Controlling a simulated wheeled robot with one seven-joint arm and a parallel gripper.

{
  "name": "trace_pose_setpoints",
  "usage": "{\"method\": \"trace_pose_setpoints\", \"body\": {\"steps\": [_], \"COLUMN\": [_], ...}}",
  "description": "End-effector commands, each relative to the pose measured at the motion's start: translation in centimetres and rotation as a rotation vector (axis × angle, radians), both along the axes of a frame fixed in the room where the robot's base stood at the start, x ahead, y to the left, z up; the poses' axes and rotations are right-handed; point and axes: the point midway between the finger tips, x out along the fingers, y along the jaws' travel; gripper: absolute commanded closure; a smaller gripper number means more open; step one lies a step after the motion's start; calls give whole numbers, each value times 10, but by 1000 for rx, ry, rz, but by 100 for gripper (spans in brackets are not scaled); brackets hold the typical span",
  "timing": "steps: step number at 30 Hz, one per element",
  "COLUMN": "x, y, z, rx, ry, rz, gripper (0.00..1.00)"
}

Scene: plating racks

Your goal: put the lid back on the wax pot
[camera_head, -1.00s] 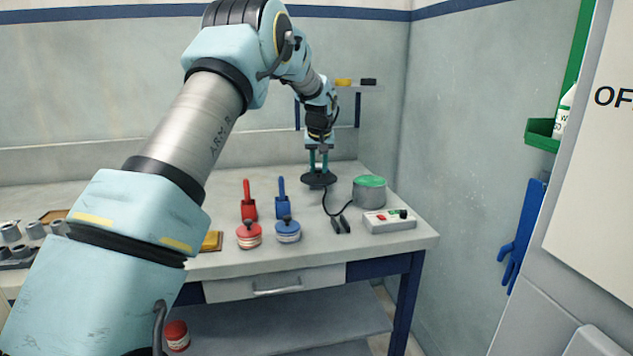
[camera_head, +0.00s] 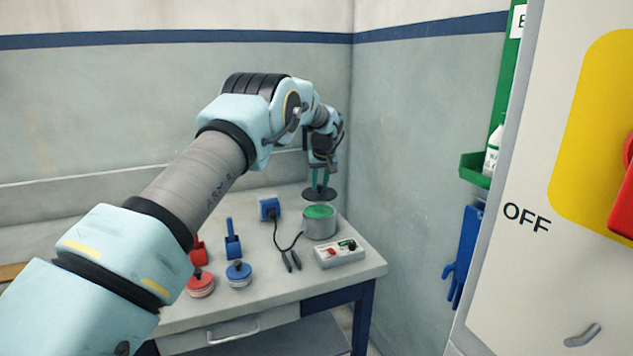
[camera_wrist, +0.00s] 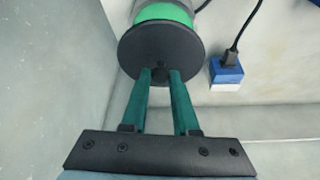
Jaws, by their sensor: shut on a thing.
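The wax pot (camera_head: 319,225) is a grey cylinder with green wax at its top, standing open on the table. In the wrist view, the pot's green top (camera_wrist: 165,12) shows beyond the lid. The lid (camera_head: 319,195) is a dark round disc, also large in the wrist view (camera_wrist: 135,50). My gripper (camera_head: 320,184) is shut on the lid's knob and holds the lid above the pot, slightly towards its back. In the wrist view, my gripper's teal fingers (camera_wrist: 160,72) close on the small knob. The lid and pot appear apart.
Blue (camera_head: 238,274) and red (camera_head: 200,284) lidded jars and scoops stand further left. A wall (camera_head: 420,140) rises at right.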

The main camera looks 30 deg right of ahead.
Motion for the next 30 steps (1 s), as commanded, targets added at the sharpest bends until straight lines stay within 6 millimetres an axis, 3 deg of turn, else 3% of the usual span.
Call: {"method": "trace_pose_setpoints", "body": {"steps": [15, 30], "x": [0, 0], "y": [0, 0], "z": [-49, -54], "rx": [0, 0], "ry": [0, -1], "rz": [0, 0], "gripper": [100, 100]}}
